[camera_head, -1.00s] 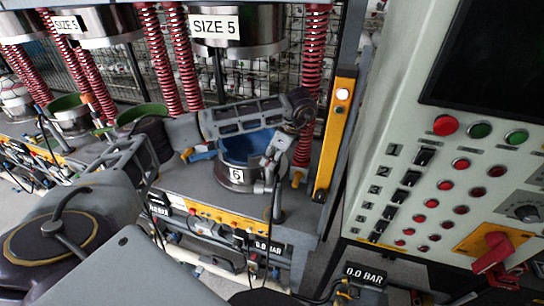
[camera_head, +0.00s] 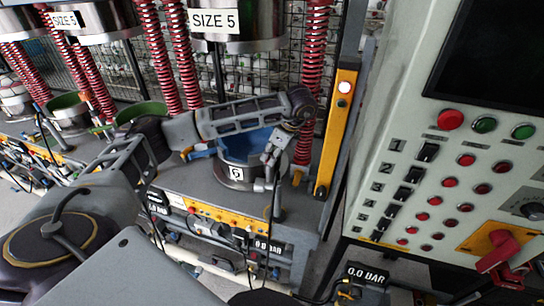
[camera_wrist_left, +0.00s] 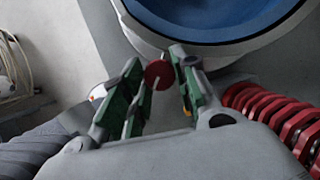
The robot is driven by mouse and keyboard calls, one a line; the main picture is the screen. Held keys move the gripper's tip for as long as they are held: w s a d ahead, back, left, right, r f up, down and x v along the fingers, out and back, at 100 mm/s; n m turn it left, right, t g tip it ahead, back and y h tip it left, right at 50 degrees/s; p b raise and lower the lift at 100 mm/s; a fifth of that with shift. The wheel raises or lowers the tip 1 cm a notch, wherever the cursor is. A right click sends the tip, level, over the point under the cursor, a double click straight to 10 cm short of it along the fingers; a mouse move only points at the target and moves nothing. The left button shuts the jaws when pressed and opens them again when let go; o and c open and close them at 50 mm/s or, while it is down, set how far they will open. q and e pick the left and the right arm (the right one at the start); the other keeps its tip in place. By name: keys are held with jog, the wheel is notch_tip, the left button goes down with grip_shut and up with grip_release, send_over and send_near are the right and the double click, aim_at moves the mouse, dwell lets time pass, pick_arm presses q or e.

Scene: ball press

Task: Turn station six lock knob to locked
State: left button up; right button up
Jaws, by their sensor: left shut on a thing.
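The lock knob (camera_wrist_left: 157,74) is a small red disc with a pale line on it, between the fingers of my left gripper (camera_wrist_left: 160,80) in the left wrist view. The gripper is shut on it. In the head view my left gripper (camera_head: 266,170) reaches down from above beside a metal ring (camera_head: 236,174) with a blue inside and a label that reads as 6. The knob itself is hidden there. Whether it stands at locked cannot be read. My right gripper is not in view.
A red spring (camera_wrist_left: 272,106) stands close to the right of the gripper in the wrist view. A yellow post (camera_head: 335,130) rises just right of the station. A control panel (camera_head: 400,125) with buttons and a red switch (camera_head: 500,248) fills the right side.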

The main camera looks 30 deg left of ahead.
aim_at(270, 156)
pick_arm(q)
jog(key=shift+s+f+m+t+b, duration=0.15)
jog(key=shift+m+t+b, duration=0.35)
jog(key=shift+m+b, duration=0.9)
jog(key=m+t+b, duration=0.1)
jog(key=m+b, duration=0.2)
jog(key=b, duration=0.2)
jog(key=shift+m+t+b, duration=0.3)
jog(key=shift+s+m+t+h+b, duration=0.15)
jog(key=shift+m+t+h+b, duration=0.25)
jog(key=shift+m+b, duration=0.8)
jog(key=shift+b, duration=0.35)
jog(key=o, duration=1)
jog(key=shift+r, duration=0.2)
jog(key=shift+v, duration=1.95)
jog(key=v, duration=0.8)
jog(key=shift+a, duration=0.15)
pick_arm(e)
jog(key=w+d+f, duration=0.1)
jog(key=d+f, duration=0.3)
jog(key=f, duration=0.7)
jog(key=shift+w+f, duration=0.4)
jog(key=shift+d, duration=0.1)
pick_arm(q)
jog(key=shift+s, duration=0.15)
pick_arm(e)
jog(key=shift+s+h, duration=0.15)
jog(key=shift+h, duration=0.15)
